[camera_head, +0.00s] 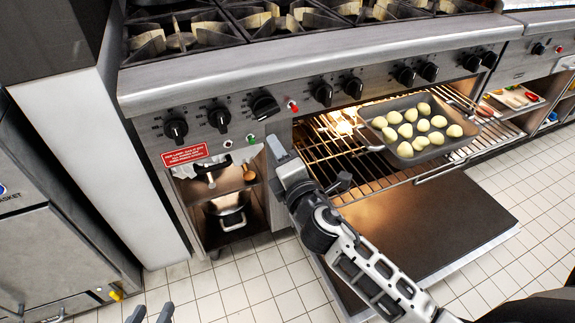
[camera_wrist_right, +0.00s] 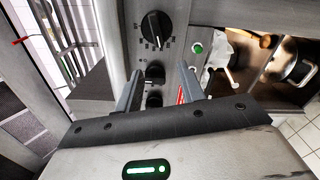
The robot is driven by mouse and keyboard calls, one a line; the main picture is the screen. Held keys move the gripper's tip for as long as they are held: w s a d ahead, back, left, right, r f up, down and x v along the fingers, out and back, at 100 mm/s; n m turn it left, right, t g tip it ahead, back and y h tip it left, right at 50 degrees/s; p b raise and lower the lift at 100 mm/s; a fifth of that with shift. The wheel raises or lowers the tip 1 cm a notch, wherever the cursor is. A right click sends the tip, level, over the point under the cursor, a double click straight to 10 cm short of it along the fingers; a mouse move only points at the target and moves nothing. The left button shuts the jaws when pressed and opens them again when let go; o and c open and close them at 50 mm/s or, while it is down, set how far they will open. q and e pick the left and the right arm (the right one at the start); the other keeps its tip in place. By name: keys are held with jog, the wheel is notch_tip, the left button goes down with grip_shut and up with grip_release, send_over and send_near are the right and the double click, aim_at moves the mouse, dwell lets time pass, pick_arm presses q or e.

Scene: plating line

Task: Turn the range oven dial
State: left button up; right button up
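My right gripper (camera_head: 308,162) is open and empty, below the dial in the head view, in front of the open oven. In the wrist view its two fingers (camera_wrist_right: 160,70) stand apart, with smaller knobs (camera_wrist_right: 155,73) seen between them. No contact with the dial shows. My left gripper (camera_head: 151,313) is open and empty at the bottom left, away from the range.
The oven door (camera_head: 425,225) is open and lowered. A tray (camera_head: 375,148) of pale round pieces sits on the pulled-out rack (camera_head: 350,183). A green button (camera_wrist_right: 197,48) and a red light (camera_head: 293,106) flank the dial. An open cupboard (camera_head: 185,200) holds a pot (camera_head: 230,217).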

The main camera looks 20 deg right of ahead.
jog(key=s, duration=0.4)
jog(key=shift+s+d, duration=0.1)
jog(key=shift+s, duration=0.25)
pick_arm(q)
jog(key=shift+w, duration=0.1)
